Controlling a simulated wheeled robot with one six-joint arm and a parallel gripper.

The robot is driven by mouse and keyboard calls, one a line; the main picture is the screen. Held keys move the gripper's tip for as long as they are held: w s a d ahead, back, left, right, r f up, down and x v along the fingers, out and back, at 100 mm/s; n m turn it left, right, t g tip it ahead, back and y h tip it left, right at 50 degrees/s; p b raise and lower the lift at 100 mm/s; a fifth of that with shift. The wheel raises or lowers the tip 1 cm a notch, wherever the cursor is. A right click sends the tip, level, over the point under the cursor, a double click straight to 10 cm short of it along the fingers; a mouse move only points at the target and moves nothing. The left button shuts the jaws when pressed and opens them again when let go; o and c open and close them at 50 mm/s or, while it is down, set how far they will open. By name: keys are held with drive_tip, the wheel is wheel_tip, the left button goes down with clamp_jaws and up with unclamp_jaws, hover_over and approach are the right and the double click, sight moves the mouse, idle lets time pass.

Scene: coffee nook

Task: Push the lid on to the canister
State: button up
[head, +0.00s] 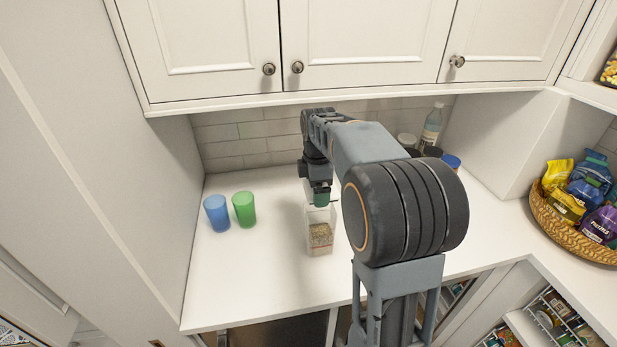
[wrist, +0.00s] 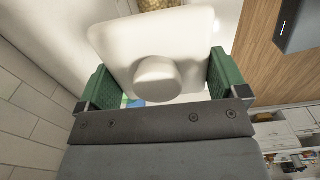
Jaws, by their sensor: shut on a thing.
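The canister (head: 320,237) is clear and square-sided, with a layer of grainy contents at the bottom. It stands upright on the white counter in the head view. The lid (wrist: 118,37) is a white, rounded square plate with a round knob (wrist: 158,78), seen in the wrist view. My gripper (head: 321,198) has green fingers and is above the canister's top. In the wrist view the fingers (wrist: 158,84) are on both sides of the lid, shut on it. The lid hardly shows in the head view, so I cannot tell whether it touches the canister's rim.
A blue cup (head: 216,213) and a green cup (head: 244,209) stand left of the canister. A clear bottle (head: 432,127) and several jars stand at the back right, partly behind my arm. A woven basket (head: 562,232) of bags is at far right. Counter in front of the cups is clear.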

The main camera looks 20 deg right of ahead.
drive_tip(key=shift+w+f, duration=0.15)
drive_tip(key=shift+a+f+b, duration=0.15)
drive_tip(key=shift+f+b, duration=1.1)
drive_tip(key=shift+f, duration=0.1)
wheel_tip(320, 180, down, 2)
drive_tip(key=shift+f+b, duration=0.1)
drive_tip(key=shift+b, duration=0.6)
drive_tip(key=shift+f, duration=0.55)
idle(1.3)
drive_tip(key=o, duration=0.6)
